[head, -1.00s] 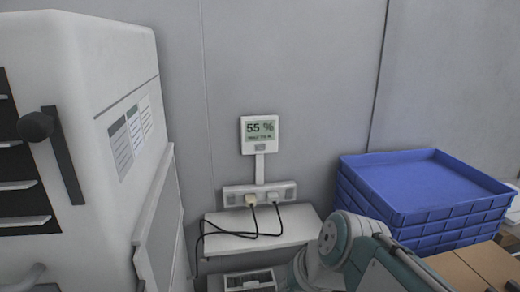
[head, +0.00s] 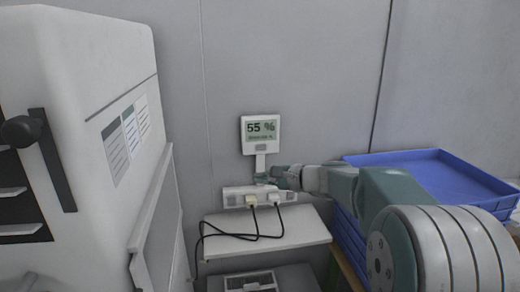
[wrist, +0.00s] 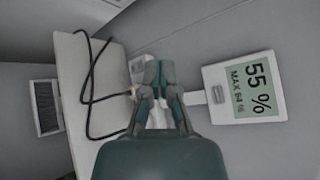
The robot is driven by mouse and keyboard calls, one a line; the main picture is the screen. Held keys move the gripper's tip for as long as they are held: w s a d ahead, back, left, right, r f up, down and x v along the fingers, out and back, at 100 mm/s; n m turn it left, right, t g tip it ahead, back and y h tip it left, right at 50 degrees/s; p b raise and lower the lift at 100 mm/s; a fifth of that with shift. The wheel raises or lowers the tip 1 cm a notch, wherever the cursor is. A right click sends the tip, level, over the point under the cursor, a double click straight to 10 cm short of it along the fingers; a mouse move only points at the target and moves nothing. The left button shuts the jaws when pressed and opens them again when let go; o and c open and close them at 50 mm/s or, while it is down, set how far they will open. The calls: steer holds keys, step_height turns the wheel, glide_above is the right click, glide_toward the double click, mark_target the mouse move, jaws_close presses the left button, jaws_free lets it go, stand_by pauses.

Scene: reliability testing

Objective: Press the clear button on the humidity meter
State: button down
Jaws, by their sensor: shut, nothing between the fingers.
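The humidity meter (head: 260,133) is a small white box on the grey wall, its screen reading 55 %. A small grey button (head: 260,147) sits below the screen in the head view. In the wrist view my gripper (wrist: 159,68) points toward the wall, to the left of the meter.
A power strip (head: 235,197) with plugs and black cords is under the meter, above a white shelf (head: 305,226). Blue stacked trays (head: 440,172) stand at the right, partly behind my arm. A large white machine (head: 85,60) stands at the left. The wall above the meter is clear.

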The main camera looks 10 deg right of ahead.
mark_target(261, 148)
steer(key=w+d+m+t, duration=0.2)
steer(key=w+d+m, duration=0.1)
steer(key=w, duration=0.3)
steer(key=shift+w+d+f+t+y, duration=0.15)
steer(key=shift+d+t+y, duration=0.15)
steer(key=shift+d+y, duration=0.1)
steer(key=w, duration=0.8)
steer(key=shift+w, duration=0.4)
steer(key=shift+w, duration=0.1)
stand_by(0.8)
steer(key=shift+w, duration=0.25)
